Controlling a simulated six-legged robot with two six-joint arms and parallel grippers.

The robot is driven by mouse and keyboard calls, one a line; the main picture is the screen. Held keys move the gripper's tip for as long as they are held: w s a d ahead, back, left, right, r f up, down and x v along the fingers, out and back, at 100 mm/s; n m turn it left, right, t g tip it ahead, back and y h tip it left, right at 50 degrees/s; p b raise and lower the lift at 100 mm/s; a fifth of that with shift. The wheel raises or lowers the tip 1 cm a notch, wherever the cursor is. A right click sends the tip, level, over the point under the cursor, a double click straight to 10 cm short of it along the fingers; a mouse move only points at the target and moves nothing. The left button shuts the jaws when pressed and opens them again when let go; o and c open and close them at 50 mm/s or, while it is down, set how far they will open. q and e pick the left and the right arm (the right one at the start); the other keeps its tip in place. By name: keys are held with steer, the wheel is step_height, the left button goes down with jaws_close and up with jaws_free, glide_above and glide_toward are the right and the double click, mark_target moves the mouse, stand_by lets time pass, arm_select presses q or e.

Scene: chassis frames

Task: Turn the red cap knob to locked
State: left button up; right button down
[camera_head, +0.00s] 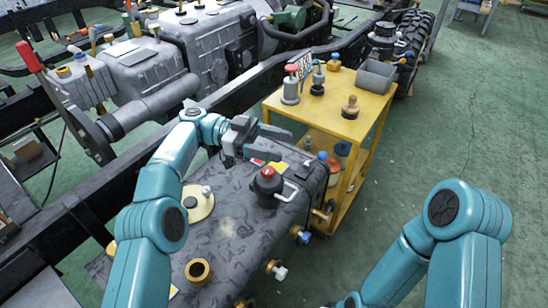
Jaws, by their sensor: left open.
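A red cap knob (267,172) sits on a dark base on top of the grey mottled tank (225,228), near its far right end. A metal handle (291,190) stands beside it. My left gripper (275,143) is just above and behind the knob in the picture. Its two fingers point right, are apart and hold nothing. It does not appear to touch the knob. The knob's locked or unlocked marking is too small to read. My right arm (440,245) shows at the lower right; its gripper is out of view.
A yellow cart (318,120) stands behind the tank, carrying a grey bin (376,75), a red-topped cylinder (290,85) and small parts. A dark chassis rail (190,125) runs along the left. Green floor is clear at right.

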arm_select(q)
step_height(320, 180, up, 11)
steer(key=p, duration=0.7)
steer(key=shift+f, duration=0.1)
